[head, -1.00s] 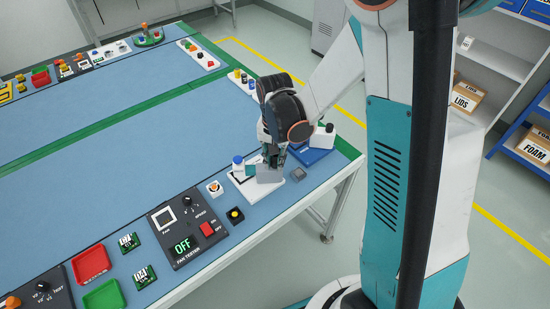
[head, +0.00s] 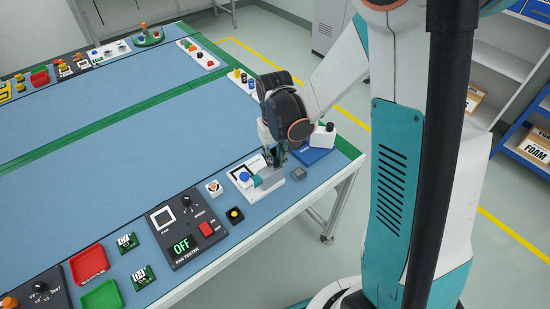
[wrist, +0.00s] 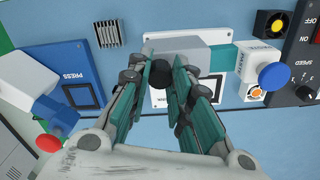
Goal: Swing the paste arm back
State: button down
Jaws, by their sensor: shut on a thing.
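The paste station is a white plate (head: 270,193) near the table's front edge, with a dark-framed square on it. Its grey paste arm (wrist: 192,52) lies across the plate's front side. The arm ends in a white block marked PASTE (wrist: 246,66) with a blue cap (head: 244,177), at the left in the head view. My gripper (head: 273,160) points down over the station. In the wrist view its fingers are closed around a black knob (wrist: 182,90) on the paste arm. The fingers hide part of the plate and arm.
The blue press (head: 315,152) stands close to the right of the gripper. A small grey finned block (head: 298,173) lies in front. The blue table behind is mostly clear.

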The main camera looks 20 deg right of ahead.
jog(key=n, duration=0.5)
jog(key=shift+n, duration=0.3)
dwell(0.4)
jog(key=c, duration=1.4)
grip_release()
jog(key=shift+r, duration=0.1)
notch_tip(320, 180, up, 12)
jog(key=shift+f, duration=0.1)
